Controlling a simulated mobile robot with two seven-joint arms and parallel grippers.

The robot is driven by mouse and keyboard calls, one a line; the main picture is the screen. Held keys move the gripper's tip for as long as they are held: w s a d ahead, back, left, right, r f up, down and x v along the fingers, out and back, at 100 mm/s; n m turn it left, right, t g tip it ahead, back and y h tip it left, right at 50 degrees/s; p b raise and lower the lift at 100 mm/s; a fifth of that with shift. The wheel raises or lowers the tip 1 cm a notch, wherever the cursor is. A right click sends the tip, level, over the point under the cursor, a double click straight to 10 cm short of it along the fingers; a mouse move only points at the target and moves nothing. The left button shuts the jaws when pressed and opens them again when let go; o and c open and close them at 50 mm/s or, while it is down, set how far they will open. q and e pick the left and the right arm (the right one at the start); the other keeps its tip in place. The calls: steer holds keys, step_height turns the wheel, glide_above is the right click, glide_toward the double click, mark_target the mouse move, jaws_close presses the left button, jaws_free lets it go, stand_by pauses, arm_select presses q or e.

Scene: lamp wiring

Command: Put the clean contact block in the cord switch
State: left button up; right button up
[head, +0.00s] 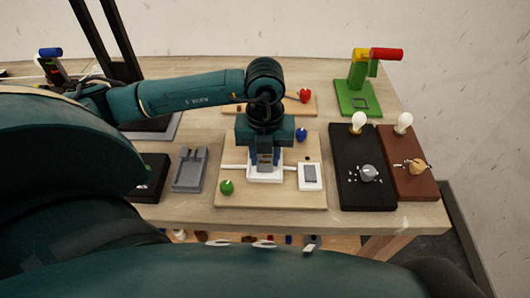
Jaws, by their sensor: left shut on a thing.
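The cord switch (256,177) is an open white housing on a light wooden board, with a white cord leaving it on the left. My left gripper (265,163) points straight down over it, its fingertips at the housing. It is shut on a small piece, taken to be the contact block; the fingers hide it, so I cannot tell its look or whether it is seated. A white plate with a grey rocker (310,174) lies just right of the housing. My right gripper is not in view.
Green (226,187) and blue (301,134) knobs stand on the board. A grey slotted tray (189,169) lies to the left. A black board (350,192) and a brown board (412,186), each with a bulb, are at right. A green stand (358,97) is behind them.

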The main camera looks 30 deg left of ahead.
mark_target(265, 159)
arm_select(q)
steer(key=shift+f, duration=0.1)
steer(key=o, duration=0.5)
steer(key=shift+f, duration=0.1)
steer(key=o, duration=0.5)
steer(key=shift+c, duration=0.2)
steer(key=shift+r, duration=0.7)
step_height(265, 159, up, 11)
